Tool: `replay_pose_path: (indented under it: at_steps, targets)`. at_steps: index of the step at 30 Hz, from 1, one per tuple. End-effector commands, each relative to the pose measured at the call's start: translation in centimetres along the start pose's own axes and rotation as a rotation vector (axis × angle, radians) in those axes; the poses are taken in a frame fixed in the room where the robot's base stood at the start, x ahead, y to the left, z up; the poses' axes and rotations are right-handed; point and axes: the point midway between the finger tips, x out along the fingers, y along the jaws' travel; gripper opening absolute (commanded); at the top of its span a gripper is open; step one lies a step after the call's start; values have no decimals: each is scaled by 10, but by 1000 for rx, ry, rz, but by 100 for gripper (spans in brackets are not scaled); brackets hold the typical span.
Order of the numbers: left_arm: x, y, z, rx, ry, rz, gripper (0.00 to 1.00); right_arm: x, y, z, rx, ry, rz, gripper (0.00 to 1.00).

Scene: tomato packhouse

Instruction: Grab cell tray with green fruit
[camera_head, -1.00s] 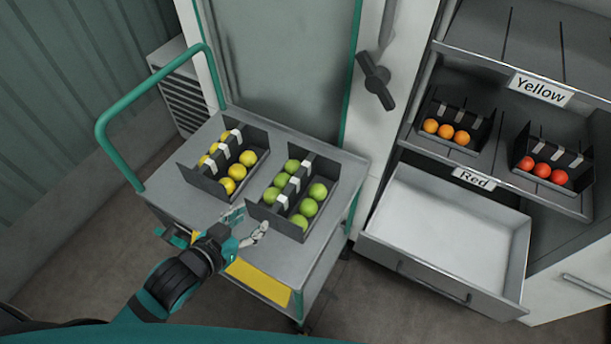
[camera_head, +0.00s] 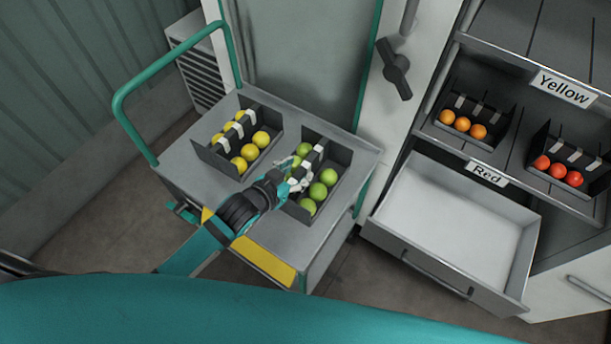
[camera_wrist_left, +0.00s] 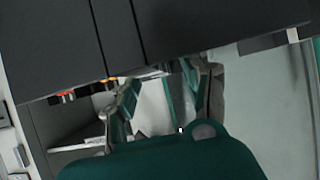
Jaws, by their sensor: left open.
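The cell tray with green fruit (camera_head: 341,156) is a dark tray on the cart top, with green tomatoes in two rows beside a central divider that carries pale clips. My left gripper (camera_head: 294,174) is over this tray near its divider and hides some of the fruit. It is open; I cannot tell whether the fingers touch the divider. In the left wrist view the open fingers (camera_wrist_left: 165,98) show below a large dark surface that I cannot identify for certain. My right gripper is not in view.
A similar tray with yellow fruit (camera_head: 209,155) sits left on the grey cart (camera_head: 185,165), which has a green handle (camera_head: 131,122). To the right are an open, empty drawer (camera_head: 450,220) and a shelf with an orange-fruit tray (camera_head: 455,138) and a red-fruit tray (camera_head: 550,185).

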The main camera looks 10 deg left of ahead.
Motion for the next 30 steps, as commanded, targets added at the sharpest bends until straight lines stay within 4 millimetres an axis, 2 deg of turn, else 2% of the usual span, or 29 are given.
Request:
replay_pose_path:
  at_steps: [4, 9, 18, 28, 30]
  targets:
    - [22, 2, -2, -1, 1, 0, 47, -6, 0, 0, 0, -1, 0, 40]
    - [42, 3, 0, 0, 1, 1, 47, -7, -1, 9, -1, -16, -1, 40]
    - [45, 3, 1, 1, 1, 1, 45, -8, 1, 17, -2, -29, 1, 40]
    - [45, 3, 1, 1, 1, 1, 2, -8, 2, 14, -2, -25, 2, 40]
    - [45, 3, 1, 1, 1, 1, 0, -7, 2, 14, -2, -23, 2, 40]
